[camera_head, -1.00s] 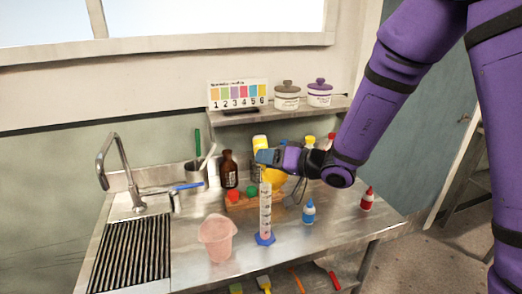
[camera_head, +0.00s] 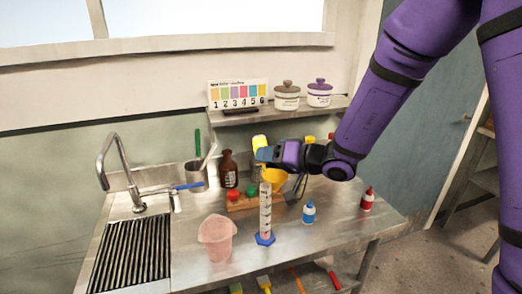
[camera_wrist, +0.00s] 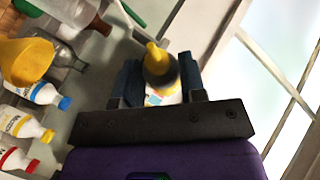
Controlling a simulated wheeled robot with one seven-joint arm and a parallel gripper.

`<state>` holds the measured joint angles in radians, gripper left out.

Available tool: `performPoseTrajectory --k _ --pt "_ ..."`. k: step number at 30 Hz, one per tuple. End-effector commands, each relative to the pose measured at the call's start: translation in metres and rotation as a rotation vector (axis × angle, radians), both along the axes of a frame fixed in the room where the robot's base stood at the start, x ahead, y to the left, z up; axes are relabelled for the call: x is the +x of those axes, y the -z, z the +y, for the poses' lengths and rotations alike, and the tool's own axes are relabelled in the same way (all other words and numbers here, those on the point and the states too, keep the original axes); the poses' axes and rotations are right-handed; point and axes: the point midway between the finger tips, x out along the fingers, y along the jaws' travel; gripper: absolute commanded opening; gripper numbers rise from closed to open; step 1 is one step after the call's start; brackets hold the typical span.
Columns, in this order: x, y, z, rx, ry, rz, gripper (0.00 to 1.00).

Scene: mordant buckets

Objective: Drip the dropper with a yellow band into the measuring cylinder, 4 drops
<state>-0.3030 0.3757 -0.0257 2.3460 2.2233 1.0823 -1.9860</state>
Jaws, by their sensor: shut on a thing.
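My gripper (camera_head: 265,155) is shut on the yellow dropper (camera_head: 260,141). In the wrist view the dropper (camera_wrist: 157,62), with its yellow tip and dark collar, sits between the two fingers (camera_wrist: 160,80). Its lower part and any liquid are hidden. The measuring cylinder (camera_head: 265,212) stands upright on its blue base (camera_head: 264,239) near the front of the counter, with pink at its bottom. In the head view my gripper is above the cylinder's mouth; the depth between them is hard to tell.
A yellow funnel (camera_head: 275,179) and a brown bottle (camera_head: 229,169) stand behind the cylinder. A shelf (camera_head: 240,117) runs above.

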Motion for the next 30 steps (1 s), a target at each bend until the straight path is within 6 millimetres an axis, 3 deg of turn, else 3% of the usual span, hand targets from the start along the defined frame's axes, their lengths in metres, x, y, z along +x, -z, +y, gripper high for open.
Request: performPoseTrajectory --k 18,30 --pt "0.001 -0.016 0.0 -0.072 -0.001 0.433 0.11" --pt "0.001 -0.023 0.0 -0.095 -0.002 0.567 0.11"
